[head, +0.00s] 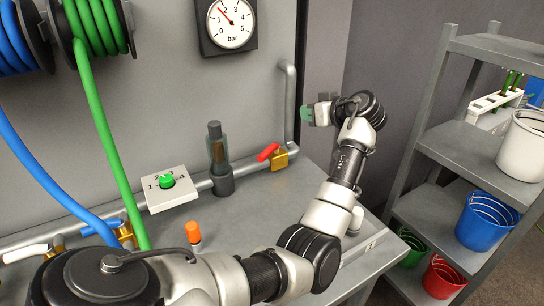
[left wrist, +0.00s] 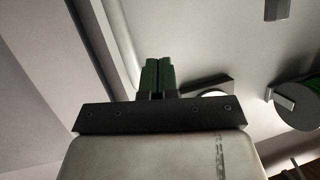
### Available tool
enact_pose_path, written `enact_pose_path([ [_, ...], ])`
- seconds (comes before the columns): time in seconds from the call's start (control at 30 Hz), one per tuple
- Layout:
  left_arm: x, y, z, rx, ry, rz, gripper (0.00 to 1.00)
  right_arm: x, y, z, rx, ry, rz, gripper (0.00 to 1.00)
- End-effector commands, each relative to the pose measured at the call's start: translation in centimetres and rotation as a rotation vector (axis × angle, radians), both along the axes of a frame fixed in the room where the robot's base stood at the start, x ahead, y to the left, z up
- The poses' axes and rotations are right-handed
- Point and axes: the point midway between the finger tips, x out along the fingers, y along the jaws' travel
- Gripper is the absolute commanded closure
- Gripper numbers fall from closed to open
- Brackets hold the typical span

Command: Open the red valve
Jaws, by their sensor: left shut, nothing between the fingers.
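The red valve has a red lever (head: 268,152) on a brass body (head: 280,160), set in the grey pipe above the bench at the back. The lever points left from the body, roughly along the pipe. My left gripper (head: 308,114) is above and to the right of the valve, apart from it. Its green-tipped fingers are together and empty. They also show closed in the left wrist view (left wrist: 158,76), where the valve cannot be seen. My right gripper is not in view.
A dark upright cylinder (head: 217,150), a dial box (head: 167,190) and an orange-capped item (head: 193,232) stand left of the valve. A pressure gauge (head: 231,23) hangs above. Blue-handled (head: 100,229) and white-handled (head: 27,252) valves are at left. A shelf (head: 455,150) with buckets is at right.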

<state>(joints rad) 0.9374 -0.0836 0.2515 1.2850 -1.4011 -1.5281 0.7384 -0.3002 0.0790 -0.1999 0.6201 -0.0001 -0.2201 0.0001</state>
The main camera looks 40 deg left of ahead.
Motion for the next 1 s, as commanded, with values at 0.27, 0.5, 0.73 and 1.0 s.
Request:
enact_pose_path([
  [0.27,-3.1,-6.1,-5.9,-0.318,-0.15,0.319,1.0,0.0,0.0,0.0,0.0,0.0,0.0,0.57],
  [0.5,-3.9,-5.9,-7.3,-0.35,-0.164,0.372,1.0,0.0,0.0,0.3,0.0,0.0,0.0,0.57],
  [0.73,-4.7,-2.5,-10.2,-0.345,-0.161,0.37,1.0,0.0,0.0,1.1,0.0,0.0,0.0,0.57],
  [1.0,-5.6,1.7,-12.5,-0.344,-0.167,0.369,1.0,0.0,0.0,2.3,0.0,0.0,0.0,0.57],
])
